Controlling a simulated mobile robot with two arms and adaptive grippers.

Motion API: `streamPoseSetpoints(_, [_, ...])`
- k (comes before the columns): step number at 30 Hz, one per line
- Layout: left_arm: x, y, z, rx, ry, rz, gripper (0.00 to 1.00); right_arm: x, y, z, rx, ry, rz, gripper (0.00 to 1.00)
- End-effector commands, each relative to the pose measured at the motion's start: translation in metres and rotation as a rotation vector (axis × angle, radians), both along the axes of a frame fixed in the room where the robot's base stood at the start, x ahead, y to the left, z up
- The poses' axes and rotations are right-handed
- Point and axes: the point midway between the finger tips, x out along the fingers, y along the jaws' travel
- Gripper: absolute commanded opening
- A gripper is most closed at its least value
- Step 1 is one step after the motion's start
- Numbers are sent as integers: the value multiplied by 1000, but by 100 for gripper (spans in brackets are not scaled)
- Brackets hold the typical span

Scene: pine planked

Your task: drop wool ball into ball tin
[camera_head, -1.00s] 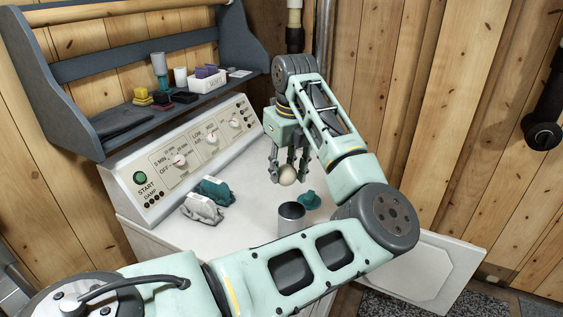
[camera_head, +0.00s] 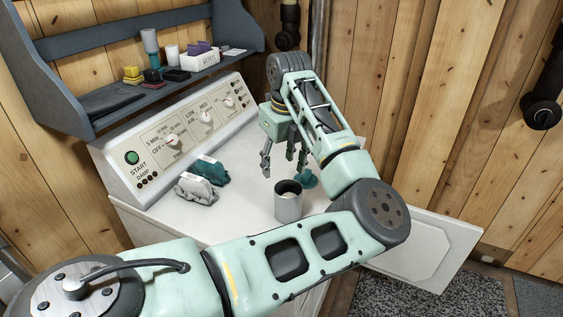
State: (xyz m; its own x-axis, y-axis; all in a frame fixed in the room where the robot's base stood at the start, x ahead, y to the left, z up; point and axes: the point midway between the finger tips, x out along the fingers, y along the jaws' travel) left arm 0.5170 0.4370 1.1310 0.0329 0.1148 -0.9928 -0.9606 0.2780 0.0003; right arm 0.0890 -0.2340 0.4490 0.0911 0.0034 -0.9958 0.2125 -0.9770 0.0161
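The grey ball tin (camera_head: 288,208) stands upright and open on the white top. My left gripper (camera_head: 282,166) points down just behind and above the tin. Its fingers are spread and nothing is between them. My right gripper is not in view.
A grey figure-like item (camera_head: 196,189) and a teal one (camera_head: 209,170) sit left of the tin. A sloped control panel (camera_head: 185,135) with knobs stands behind them, below a blue shelf (camera_head: 130,107) with small items. The white top (camera_head: 240,212) is clear between them.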

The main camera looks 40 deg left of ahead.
Motion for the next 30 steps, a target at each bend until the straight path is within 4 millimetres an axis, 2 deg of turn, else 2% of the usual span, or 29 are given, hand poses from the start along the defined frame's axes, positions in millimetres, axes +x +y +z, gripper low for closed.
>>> streamPoseSetpoints(9, [0, 0, 1, 0, 0, 0, 59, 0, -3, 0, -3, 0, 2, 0])
streamPoseSetpoints(13, [0, -1, 11, 0, -2, 0, 59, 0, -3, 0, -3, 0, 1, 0])
streamPoseSetpoints(24, [-2, -10, 85, 2, -4, 0, 59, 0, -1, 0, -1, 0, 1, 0])
streamPoseSetpoints(30, [-3, -14, 112, 0, -2, -1, 59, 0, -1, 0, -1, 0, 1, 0])
